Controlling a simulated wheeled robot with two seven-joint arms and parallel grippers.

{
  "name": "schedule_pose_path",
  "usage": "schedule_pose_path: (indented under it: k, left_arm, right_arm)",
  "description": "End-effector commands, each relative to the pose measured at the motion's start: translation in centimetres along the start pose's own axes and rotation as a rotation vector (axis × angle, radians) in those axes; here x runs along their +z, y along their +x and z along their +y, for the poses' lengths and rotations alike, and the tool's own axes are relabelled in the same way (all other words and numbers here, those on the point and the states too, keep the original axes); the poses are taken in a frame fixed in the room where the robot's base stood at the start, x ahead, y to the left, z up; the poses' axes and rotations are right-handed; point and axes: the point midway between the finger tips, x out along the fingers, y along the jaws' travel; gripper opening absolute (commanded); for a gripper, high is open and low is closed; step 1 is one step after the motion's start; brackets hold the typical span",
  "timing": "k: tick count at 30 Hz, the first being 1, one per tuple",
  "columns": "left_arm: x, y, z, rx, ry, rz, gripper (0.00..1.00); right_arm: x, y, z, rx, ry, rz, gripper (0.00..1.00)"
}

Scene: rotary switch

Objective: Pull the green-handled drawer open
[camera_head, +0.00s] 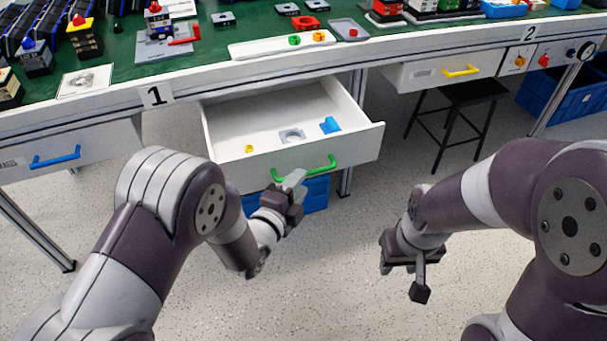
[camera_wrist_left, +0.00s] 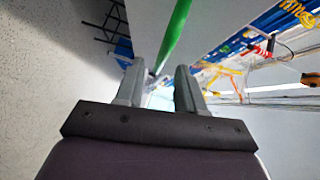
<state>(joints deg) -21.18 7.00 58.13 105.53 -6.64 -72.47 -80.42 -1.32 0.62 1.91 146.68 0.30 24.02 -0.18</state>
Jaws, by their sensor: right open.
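The white drawer (camera_head: 310,155) with the green handle (camera_head: 305,170) stands pulled out from under the table, its inside visible. It holds a small yellow piece (camera_head: 249,149), a grey piece (camera_head: 291,135) and a blue piece (camera_head: 329,125). My left gripper (camera_head: 295,180) is at the handle's lower edge, in front of the drawer. In the left wrist view its two fingers (camera_wrist_left: 160,88) are apart, and the green handle (camera_wrist_left: 175,35) runs just beyond and between their tips; contact cannot be told. My right gripper (camera_head: 405,277) is open and empty, low at the right, away from the drawer.
A closed blue-handled drawer (camera_head: 65,155) is at the left and a yellow-handled drawer (camera_head: 445,70) at the right. A black stool (camera_head: 460,105) and a blue crate (camera_head: 555,100) stand beyond. The green tabletop (camera_head: 255,28) holds many parts. The floor between is clear.

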Motion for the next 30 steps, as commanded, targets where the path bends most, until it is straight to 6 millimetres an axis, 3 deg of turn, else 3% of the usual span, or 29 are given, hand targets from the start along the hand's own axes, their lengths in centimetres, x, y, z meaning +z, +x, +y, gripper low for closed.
schedule_pose_path:
  k: [1, 6, 12, 30]
  left_arm:
    - [-0.1, -1.5, -0.5, 0.003, 0.000, -0.001, 0.38]
    - [0.0, -6.0, -0.4, 0.002, 0.000, -0.003, 0.38]
    - [0.0, -8.9, -0.1, 0.002, 0.000, -0.002, 0.38]
    - [0.0, -9.2, 0.0, 0.001, -0.021, -0.001, 0.38]
  right_arm:
    - [-0.1, -1.0, 0.0, 0.000, 0.000, 0.000, 0.43]
    - [-0.3, -2.1, 0.0, 0.000, 0.000, 0.000, 0.43]
    - [-0.3, -2.5, 0.0, 0.000, 0.000, 0.000, 0.43]
    - [-0.3, -2.5, 0.0, 0.000, 0.000, 0.000, 0.43]
